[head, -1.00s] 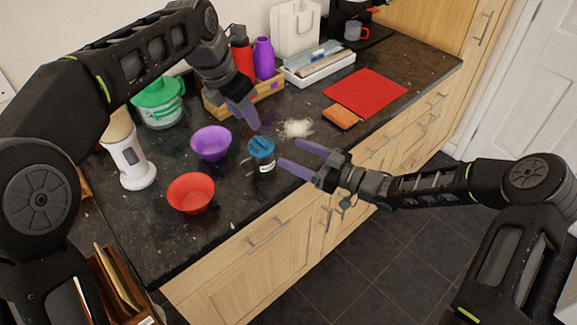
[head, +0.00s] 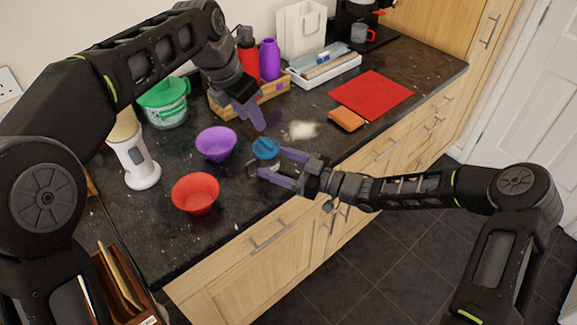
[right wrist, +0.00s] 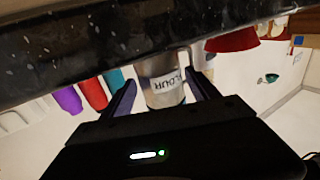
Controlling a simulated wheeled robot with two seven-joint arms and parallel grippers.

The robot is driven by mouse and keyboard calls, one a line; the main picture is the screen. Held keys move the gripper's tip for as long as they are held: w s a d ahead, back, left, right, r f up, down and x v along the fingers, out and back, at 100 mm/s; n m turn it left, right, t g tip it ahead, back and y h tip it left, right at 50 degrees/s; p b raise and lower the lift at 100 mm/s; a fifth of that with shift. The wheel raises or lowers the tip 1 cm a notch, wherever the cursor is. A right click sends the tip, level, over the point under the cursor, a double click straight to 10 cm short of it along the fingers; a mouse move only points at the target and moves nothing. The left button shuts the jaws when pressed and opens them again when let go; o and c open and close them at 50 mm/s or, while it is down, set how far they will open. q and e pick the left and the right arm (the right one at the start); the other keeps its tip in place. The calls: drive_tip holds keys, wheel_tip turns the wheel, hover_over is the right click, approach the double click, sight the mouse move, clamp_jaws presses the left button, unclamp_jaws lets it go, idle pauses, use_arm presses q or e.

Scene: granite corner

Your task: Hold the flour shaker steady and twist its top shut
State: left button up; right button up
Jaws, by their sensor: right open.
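The flour shaker (head: 265,149) stands upright on the dark counter, with a blue top and a side handle. Its body with the FLOUR label (right wrist: 165,86) shows in the right wrist view. My right gripper (head: 272,162) is open, with one finger on each side of the shaker's body. In the right wrist view there seem to be gaps beside the shaker; contact is not clear. My left gripper (head: 256,120) points down above and behind the shaker, apart from its top. Its fingers overlap in the head view, so their opening is unclear.
A purple bowl (head: 216,144) and a red bowl (head: 195,193) stand left of the shaker. A white powder patch (head: 303,130), an orange sponge-like block (head: 347,119) and a red mat (head: 372,95) lie to the right. The counter's front edge is close to the shaker.

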sight(265, 159)
drive_tip(key=shift+x, duration=1.6)
